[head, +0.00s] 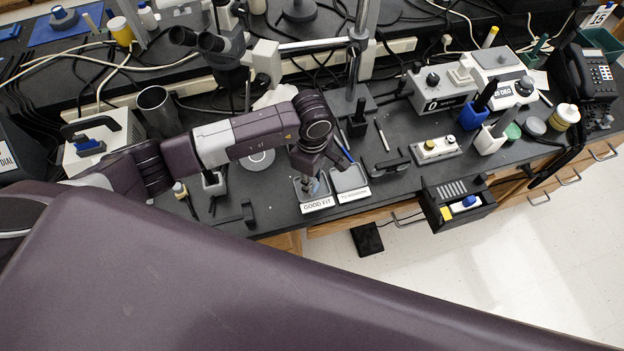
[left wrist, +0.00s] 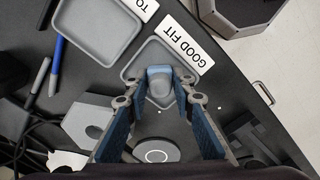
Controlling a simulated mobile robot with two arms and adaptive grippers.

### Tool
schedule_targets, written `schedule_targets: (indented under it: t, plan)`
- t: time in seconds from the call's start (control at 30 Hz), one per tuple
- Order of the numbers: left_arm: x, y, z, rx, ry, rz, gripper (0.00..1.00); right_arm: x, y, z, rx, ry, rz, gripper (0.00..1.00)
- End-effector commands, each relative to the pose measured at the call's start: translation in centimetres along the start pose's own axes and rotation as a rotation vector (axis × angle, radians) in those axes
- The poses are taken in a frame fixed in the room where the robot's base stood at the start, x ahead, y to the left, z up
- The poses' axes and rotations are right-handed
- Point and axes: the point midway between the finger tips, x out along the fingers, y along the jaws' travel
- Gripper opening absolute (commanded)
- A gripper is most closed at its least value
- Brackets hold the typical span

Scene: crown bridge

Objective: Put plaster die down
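A small blue-grey piece (left wrist: 160,88), which looks like the plaster die, is over the grey GOOD FIT tray (left wrist: 137,66) in the left wrist view. The tray also shows in the head view (head: 327,202). My left gripper (head: 312,184) points down over it. In the left wrist view the fingers of my left gripper (left wrist: 160,95) flank the piece, with blue pads spread apart lower down. I cannot tell whether the fingertips touch the piece, or whether it rests on the tray floor. My right gripper is not in view.
A second grey tray (head: 349,179) with a partly hidden label stands beside the first. Pens (left wrist: 56,66) lie near the trays. A microscope (head: 225,48) stands behind my left arm. A dark box (head: 457,203) hangs over the bench's front edge.

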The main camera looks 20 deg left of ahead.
Motion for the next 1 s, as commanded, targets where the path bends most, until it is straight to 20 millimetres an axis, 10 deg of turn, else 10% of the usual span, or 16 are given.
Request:
schedule_targets:
  t: [0.47,1.0]
  plan:
    - [-0.8,0.2,0.0,0.000,-0.001,0.004,0.30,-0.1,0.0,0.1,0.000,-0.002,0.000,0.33]
    - [-11.0,0.1,0.0,-0.001,0.000,0.004,0.30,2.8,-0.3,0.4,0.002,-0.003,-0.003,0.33]
